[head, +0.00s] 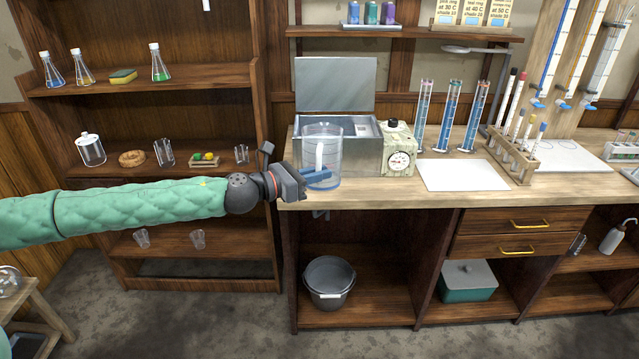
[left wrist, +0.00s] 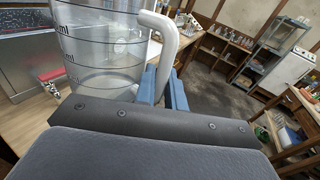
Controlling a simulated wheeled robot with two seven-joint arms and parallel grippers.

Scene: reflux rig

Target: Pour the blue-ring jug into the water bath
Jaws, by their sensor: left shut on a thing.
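The clear jug (head: 322,148) with a white handle is upright at the front left of the counter, in front of the water bath. It also shows in the left wrist view (left wrist: 95,50), with dark measuring lines. A blue band shows at its base in the head view. The water bath (head: 356,158) is a metal box with its lid raised. My left gripper (head: 318,178) has blue fingers shut on the jug at its handle (left wrist: 172,35). I cannot tell whether the jug's base touches the counter. My right gripper is not in view.
A dial unit (head: 398,150) stands against the bath's right side. Three tall cylinders (head: 450,115) and a test-tube rack (head: 517,158) stand further right. A white sheet (head: 463,175) lies on the counter (head: 430,200). A shelf unit (head: 190,80) with glassware is at left.

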